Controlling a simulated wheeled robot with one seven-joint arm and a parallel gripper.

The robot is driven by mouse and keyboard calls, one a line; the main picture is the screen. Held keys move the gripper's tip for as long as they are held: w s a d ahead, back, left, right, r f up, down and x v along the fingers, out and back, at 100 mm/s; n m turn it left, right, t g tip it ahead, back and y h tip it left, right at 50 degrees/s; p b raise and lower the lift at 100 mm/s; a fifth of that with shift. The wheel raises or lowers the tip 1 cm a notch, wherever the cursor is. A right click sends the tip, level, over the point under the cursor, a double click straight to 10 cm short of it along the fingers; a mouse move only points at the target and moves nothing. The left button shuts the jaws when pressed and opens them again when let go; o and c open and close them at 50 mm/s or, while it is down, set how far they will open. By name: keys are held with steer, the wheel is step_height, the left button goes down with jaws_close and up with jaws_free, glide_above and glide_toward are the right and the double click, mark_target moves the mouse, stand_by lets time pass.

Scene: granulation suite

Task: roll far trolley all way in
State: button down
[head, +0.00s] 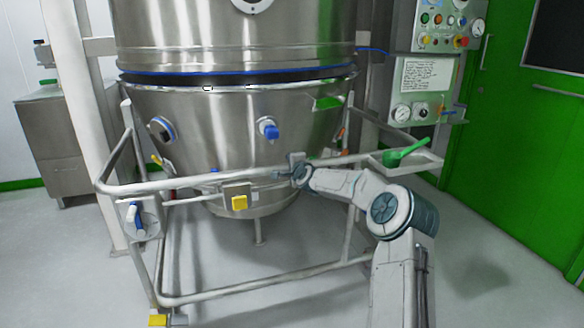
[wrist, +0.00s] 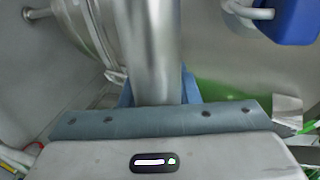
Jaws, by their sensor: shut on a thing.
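The trolley is a pale tubular frame (head: 205,183) on the floor in the head view. It carries a steel conical bowl (head: 215,125) with a blue-capped port (head: 268,130). The bowl stands beneath a steel upper vessel (head: 230,35), with a blue ring and a dark band between them. The bowl looks roughly in line with the vessel; I cannot tell whether it is exactly centred. My gripper (head: 291,173) is shut on the trolley's front bar, right of its middle. In the wrist view, the metal bar (wrist: 152,50) runs between my blue fingers. The wheels are mostly hidden.
A tray with a green scoop (head: 404,154) sits at the frame's right end. A control panel (head: 437,30) and green door (head: 535,130) stand right. A steel cabinet (head: 55,145) and white post (head: 85,120) stand left. The grey floor (head: 300,310) in front is clear.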

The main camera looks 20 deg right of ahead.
steer(key=shift+w+r, duration=0.55)
steer(key=shift+w, duration=0.2)
steer(key=c, duration=1.1)
jaws_free()
steer(key=shift+s+a, duration=0.1)
steer(key=shift+f, duration=0.2)
steer(key=shift+s, duration=0.15)
steer(key=s+r+p, duration=0.2)
steer(key=s, duration=1.1)
steer(key=shift+s+d+r, duration=0.15)
steer(key=shift+d+r, duration=0.1)
steer(key=shift+r, duration=0.15)
steer(key=shift+c, duration=0.3)
